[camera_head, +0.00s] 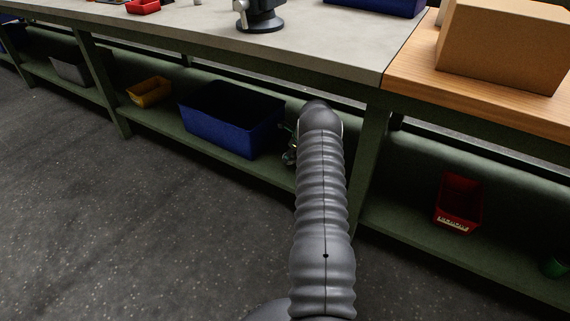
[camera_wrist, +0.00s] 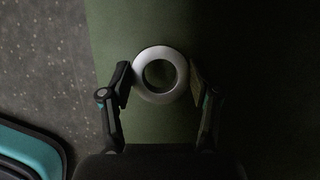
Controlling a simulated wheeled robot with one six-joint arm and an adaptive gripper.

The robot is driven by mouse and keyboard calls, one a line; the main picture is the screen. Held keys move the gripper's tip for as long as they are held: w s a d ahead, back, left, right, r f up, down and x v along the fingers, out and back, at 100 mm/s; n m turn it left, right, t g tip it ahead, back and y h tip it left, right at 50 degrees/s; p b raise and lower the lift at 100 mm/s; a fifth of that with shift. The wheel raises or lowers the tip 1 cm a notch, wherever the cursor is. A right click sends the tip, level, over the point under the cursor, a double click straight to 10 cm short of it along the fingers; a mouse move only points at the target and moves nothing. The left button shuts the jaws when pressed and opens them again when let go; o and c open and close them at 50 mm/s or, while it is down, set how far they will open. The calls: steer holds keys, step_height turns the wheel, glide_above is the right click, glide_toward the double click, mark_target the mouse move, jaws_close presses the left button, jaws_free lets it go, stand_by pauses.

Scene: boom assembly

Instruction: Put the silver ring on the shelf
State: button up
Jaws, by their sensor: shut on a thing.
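The silver ring (camera_wrist: 178,92) is between the two fingers of my gripper (camera_wrist: 160,85) in the wrist view. The fingers touch its left and right sides, and its hole faces the camera. Behind the ring is the green shelf (camera_wrist: 112,38), the lower board under the bench. I cannot tell whether the ring rests on the shelf or is held just above it. In the head view the same green shelf (camera_head: 395,222) runs under the benches. My arm reaches in there and hides the ring; only a small part of my gripper shows beside a blue bin.
A blue bin (camera_head: 232,118) stands on the shelf left of my arm, with a yellow bin (camera_head: 150,92) farther left. A red bin (camera_head: 458,203) stands to the right. Bench legs (camera_head: 368,160) and the tabletop edge bound the space. A cardboard box (camera_head: 505,45) sits on the wooden top.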

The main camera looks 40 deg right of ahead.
mark_target(295, 159)
steer(key=shift+s+a+f, duration=0.15)
steer(key=shift+f, duration=0.25)
step_height(295, 159, down, 4)
steer(key=shift+a+r+b, duration=0.15)
steer(key=shift+r+b, duration=0.05)
steer(key=shift+b, duration=0.6)
steer(key=o, duration=1.6)
steer(key=shift+v, duration=3.75)
